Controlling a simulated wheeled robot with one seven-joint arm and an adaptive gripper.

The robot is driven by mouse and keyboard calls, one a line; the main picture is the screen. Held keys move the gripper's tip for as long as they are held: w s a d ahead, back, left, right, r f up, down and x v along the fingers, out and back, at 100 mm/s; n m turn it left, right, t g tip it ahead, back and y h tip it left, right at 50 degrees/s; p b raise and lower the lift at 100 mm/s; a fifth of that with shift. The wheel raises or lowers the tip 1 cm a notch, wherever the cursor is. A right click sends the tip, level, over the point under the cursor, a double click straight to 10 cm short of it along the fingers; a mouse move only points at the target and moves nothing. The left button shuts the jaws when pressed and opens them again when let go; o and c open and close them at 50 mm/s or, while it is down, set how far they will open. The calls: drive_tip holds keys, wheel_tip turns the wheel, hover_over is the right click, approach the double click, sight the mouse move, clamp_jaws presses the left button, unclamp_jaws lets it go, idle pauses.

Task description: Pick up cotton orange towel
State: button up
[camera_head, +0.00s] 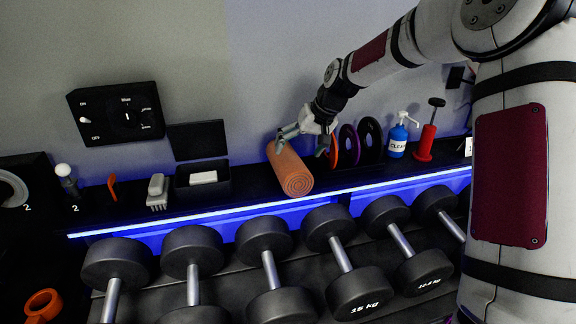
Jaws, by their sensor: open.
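The orange towel (288,168) is rolled up and lies on the black shelf, its spiral end facing me. My gripper (301,143) is open at the far right side of the towel, with one finger over the towel's back end and the other to its right. I cannot tell whether a finger touches the towel. Part of the towel's back end is hidden by the gripper.
Left of the towel are a black open box (203,189) and a grey brush (157,191). To the right are upright discs (370,141), a blue bottle (397,140) and a red pump (426,141). Dumbbells (264,240) fill the rack below the shelf (240,205).

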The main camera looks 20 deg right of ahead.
drive_tip(key=x, duration=0.2)
drive_tip(key=a+p+x, duration=0.1)
drive_tip(key=x, duration=0.2)
drive_tip(key=shift+s+f, duration=0.1)
drive_tip(key=shift+a+f, duration=0.1)
drive_tip(key=shift+f, duration=0.3)
drive_tip(key=c, duration=1.3)
